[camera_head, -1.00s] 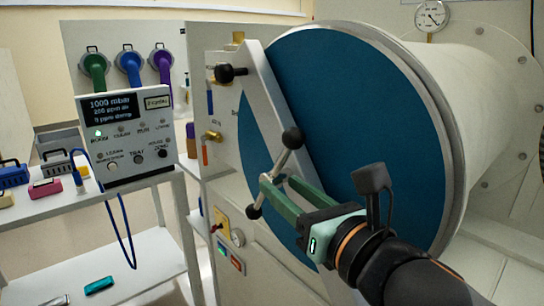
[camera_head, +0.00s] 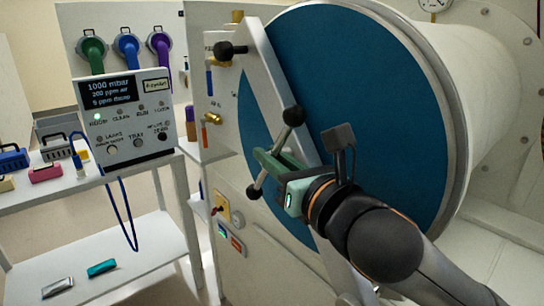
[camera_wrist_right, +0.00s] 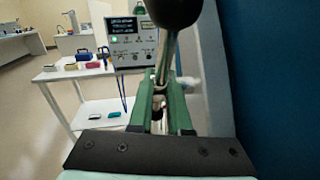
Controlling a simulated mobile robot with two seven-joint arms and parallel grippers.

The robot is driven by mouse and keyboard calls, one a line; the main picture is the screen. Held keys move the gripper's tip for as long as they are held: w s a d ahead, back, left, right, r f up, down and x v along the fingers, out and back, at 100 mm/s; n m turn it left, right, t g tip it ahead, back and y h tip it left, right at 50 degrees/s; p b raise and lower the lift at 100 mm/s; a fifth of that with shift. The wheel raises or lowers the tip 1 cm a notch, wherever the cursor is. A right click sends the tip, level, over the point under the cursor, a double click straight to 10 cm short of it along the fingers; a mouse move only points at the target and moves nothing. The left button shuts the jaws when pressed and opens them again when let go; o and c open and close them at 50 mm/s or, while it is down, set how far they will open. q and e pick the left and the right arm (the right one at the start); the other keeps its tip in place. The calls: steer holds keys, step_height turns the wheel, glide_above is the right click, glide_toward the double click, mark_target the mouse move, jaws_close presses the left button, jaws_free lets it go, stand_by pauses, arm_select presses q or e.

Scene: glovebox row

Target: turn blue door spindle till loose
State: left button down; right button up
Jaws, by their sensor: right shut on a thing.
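The blue door (camera_head: 345,95) is a big round disc on the end of a white cylinder, with a grey bar (camera_head: 262,75) across it. The spindle handle (camera_head: 274,152) is a metal bar with black ball ends, standing tilted at the bar's middle. My right gripper (camera_head: 262,158) has its green fingers shut on the spindle handle near its middle. In the right wrist view the fingers (camera_wrist_right: 160,110) stand on both sides of the metal bar, and one black ball (camera_wrist_right: 174,12) rises above them. My left gripper is not in view.
A control box (camera_head: 124,118) with a screen and knobs stands on a white shelf at the left, a blue cable hanging below. Three coloured ports (camera_head: 128,50) are on the back panel.

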jaws_close()
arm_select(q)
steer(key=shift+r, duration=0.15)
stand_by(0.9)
